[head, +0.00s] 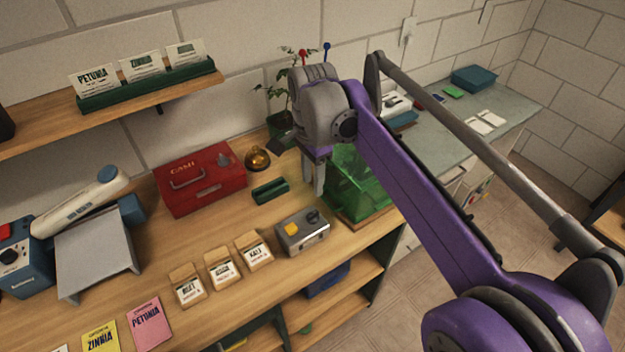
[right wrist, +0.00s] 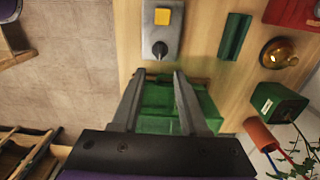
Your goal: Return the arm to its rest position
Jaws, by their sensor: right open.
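My right arm (head: 430,180) reaches in from the lower right of the head view, purple and grey, stretched out over the wooden bench. Its gripper (head: 316,180) points down beside a green translucent bin (head: 362,188) at the bench's right end. In the right wrist view the two fingers of my right gripper (right wrist: 156,98) are spread apart with nothing held between them. The green bin (right wrist: 160,122) shows between and beyond the fingers there. I cannot tell whether the fingers touch it. My left gripper is not in view.
Near the gripper stand a grey box with a yellow button (head: 302,233), a dark green holder (head: 270,190), a brass bell (head: 257,159) and a potted plant (head: 281,125). A red cash box (head: 200,178) and seed packets (head: 222,269) are further left. Floor (head: 425,285) is open at the right.

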